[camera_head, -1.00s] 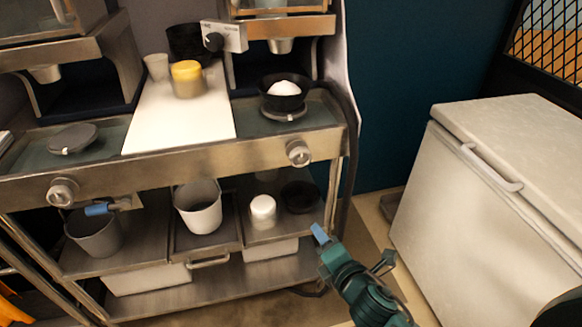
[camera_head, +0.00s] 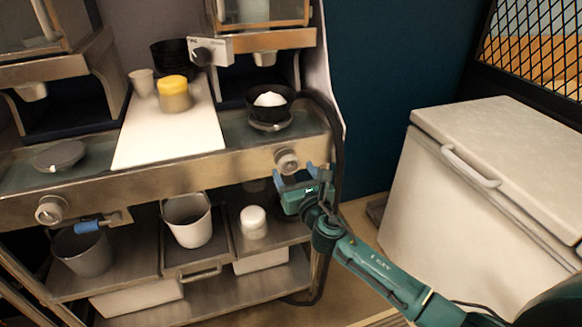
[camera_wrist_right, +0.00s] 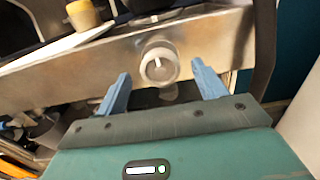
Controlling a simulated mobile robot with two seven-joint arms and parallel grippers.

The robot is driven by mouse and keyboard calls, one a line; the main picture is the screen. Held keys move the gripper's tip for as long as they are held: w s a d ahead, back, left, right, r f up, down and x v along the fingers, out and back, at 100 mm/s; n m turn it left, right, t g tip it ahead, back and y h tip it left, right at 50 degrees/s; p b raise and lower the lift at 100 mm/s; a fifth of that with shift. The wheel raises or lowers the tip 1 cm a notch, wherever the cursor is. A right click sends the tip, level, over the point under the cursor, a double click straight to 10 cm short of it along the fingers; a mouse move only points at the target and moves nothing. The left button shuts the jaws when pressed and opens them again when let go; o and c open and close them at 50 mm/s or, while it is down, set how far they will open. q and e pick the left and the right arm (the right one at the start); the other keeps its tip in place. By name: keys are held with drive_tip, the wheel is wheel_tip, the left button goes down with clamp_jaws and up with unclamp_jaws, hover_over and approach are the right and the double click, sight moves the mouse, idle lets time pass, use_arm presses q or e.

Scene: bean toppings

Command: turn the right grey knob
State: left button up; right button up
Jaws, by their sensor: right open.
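The right grey knob (camera_head: 286,161) is on the front panel of the steel counter, below the black bowl. My right gripper (camera_head: 304,174) is open just in front of and slightly below it. In the right wrist view the knob (camera_wrist_right: 159,64) sits between and beyond the two blue fingertips (camera_wrist_right: 160,80), with a light mark on its face pointing roughly upward. The fingers look apart from the knob. The left grey knob (camera_head: 51,209) is at the panel's left end. My left gripper is not in view; a blue-tipped piece (camera_head: 88,226) near the left knob is unclear.
A black bowl with white contents (camera_head: 270,101) stands on a round plate above the right knob. A white board (camera_head: 170,135) carries a yellow-lidded jar (camera_head: 174,92). A white chest freezer (camera_head: 450,190) stands at right.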

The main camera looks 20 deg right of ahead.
sight(290, 166)
drive_tip(key=shift+w, duration=1.5)
drive_tip(key=c, duration=0.9)
